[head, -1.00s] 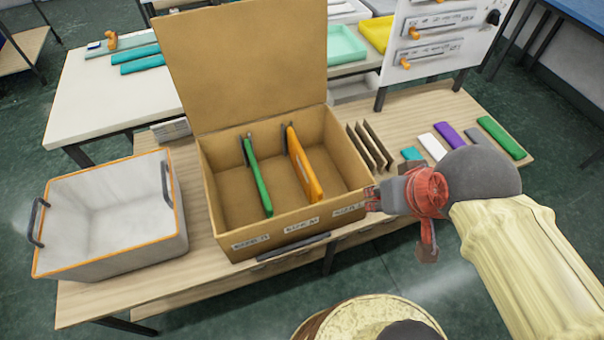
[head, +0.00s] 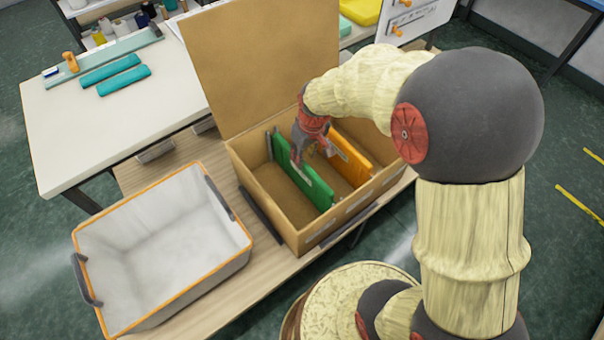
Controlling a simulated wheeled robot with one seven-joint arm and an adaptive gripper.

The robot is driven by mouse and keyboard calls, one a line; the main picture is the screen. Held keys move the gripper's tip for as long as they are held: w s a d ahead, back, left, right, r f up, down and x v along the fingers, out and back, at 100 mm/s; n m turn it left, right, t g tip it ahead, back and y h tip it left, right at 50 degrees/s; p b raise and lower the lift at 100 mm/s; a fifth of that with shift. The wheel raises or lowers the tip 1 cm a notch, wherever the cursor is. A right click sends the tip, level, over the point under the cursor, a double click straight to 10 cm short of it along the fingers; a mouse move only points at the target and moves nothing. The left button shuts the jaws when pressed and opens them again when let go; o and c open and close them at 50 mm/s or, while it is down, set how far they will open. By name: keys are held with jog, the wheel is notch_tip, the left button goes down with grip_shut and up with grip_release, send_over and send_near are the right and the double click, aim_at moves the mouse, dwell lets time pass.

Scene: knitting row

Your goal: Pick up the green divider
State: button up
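The green divider (head: 312,187) stands upright in the brown cardboard box (head: 262,190), splitting off its left compartment. The orange divider (head: 352,156) stands to its right in the same box. My gripper (head: 318,155) is over the box and points down, with its fingers spread apart. One finger is at the upper edge of the green divider and the other is over toward the orange divider. I cannot tell whether the near finger touches the green divider. Nothing shows held between the fingers. My arm hides part of the box's right side.
A white bin with an orange rim (head: 165,312) stands left of the box. The box's tall open lid (head: 262,60) rises behind it. A white table (head: 95,150) with teal pieces (head: 123,81) is at the back left.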

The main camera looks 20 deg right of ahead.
aim_at(302, 177)
jog(key=f, duration=0.5)
jog(key=w+f+b, duration=0.1)
jog(key=f, duration=0.1)
jog(key=shift+f, duration=0.25)
jog(key=f, duration=0.1)
jog(key=f+b, duration=0.1)
jog(key=f, duration=0.1)
jog(key=f+b, duration=0.1)
jog(key=f, duration=0.1)
jog(key=shift+w+a+f, duration=0.1)
jog(key=shift+w+a, duration=0.05)
jog(key=shift+a, duration=0.2)
jog(key=c, duration=0.3)
jog(key=c, duration=0.4)
grip_shut()
